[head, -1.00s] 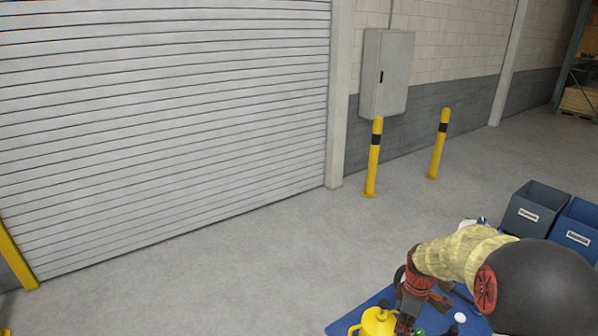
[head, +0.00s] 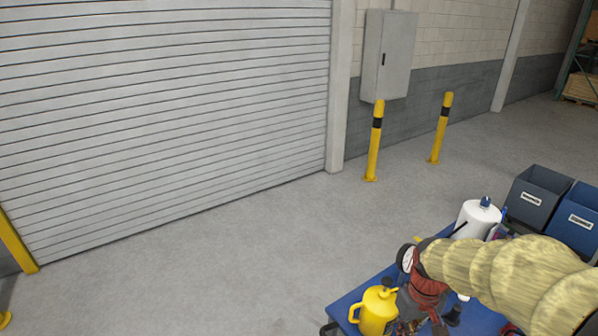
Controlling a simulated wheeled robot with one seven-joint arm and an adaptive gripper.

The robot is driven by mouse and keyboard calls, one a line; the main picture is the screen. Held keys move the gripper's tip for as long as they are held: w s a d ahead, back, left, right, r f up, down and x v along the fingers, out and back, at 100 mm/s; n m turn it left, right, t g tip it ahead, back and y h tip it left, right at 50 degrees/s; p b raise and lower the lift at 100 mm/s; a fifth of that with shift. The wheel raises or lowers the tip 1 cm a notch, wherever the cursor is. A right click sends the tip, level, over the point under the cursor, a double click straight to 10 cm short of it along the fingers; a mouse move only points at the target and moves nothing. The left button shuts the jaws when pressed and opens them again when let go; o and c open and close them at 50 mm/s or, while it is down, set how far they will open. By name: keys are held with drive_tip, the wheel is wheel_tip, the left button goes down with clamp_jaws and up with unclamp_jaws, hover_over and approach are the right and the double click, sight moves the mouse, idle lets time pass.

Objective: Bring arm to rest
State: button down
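My arm, in a pale yellow sleeve, reaches in from the lower right of the head view, over a blue-topped bench (head: 350,300). My gripper (head: 424,318) is at its red and dark end, low in the view and just right of a yellow jug (head: 376,309). The fingers blend with dark items behind them, so I cannot tell whether they are open or hold anything. Whether the gripper touches the jug is also unclear.
A white container with a blue cap (head: 478,218) stands behind my arm. A grey bin (head: 538,195) and a blue bin (head: 578,218) are at the right. A round gauge (head: 406,258) is beside my wrist. Open floor lies left, before yellow bollards (head: 374,145) and a shutter.

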drive_tip(key=s+a+f+m+t+b, duration=0.1)
drive_tip(key=s+a+f+t+b, duration=0.2)
drive_tip(key=s+b, duration=0.3)
drive_tip(key=s+a+f+t+b, duration=0.2)
drive_tip(key=s+b, duration=0.4)
drive_tip(key=b, duration=1)
wheel_tip(320, 180, down, 2)
drive_tip(key=shift+s+a+f+m+t, duration=0.1)
drive_tip(key=shift+s+a+m+t, duration=0.25)
drive_tip(key=shift+a, duration=0.5)
drive_tip(key=shift+w+d, duration=0.1)
drive_tip(key=shift+d, duration=0.05)
